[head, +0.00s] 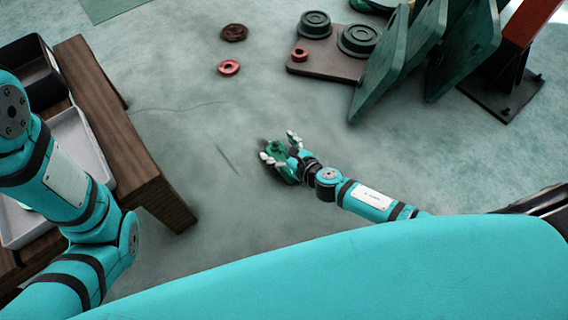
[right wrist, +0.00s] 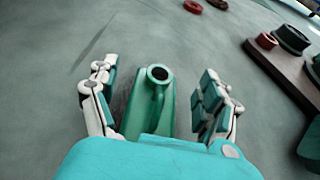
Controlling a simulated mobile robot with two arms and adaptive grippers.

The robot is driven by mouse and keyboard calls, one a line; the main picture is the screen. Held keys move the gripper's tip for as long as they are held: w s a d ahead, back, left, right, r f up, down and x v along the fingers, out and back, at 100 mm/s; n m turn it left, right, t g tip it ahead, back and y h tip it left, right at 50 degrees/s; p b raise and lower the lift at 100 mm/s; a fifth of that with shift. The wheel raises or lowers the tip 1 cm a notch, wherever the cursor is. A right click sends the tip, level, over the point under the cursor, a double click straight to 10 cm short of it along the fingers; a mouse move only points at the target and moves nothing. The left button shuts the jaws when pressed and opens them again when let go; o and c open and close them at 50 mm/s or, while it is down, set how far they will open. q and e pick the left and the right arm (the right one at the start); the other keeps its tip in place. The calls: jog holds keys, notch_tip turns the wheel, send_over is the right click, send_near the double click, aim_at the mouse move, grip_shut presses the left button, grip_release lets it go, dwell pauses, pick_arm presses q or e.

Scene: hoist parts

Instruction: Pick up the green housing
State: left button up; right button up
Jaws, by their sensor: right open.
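The green housing (head: 285,168) lies on the grey floor near the middle of the head view, partly covered by my right gripper (head: 280,147). In the right wrist view the green housing (right wrist: 152,98) shows a round dark opening at its far end. It lies between the two spread fingers of my right gripper (right wrist: 158,95), with gaps on both sides. The gripper is open and its palm hides the housing's near end. My left arm comes in from the left in the head view, but its gripper is not visible.
A brown board (head: 322,67) carries green round parts (head: 358,40) and a red ring. Leaning green panels (head: 465,50) stand at the upper right. A red ring (head: 228,68) and a dark brown ring (head: 234,33) lie on the floor. A wooden table (head: 130,150) with trays stands left.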

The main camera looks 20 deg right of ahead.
jog(key=shift+x, duration=0.85)
jog(key=shift+c, duration=0.4)
grip_shut()
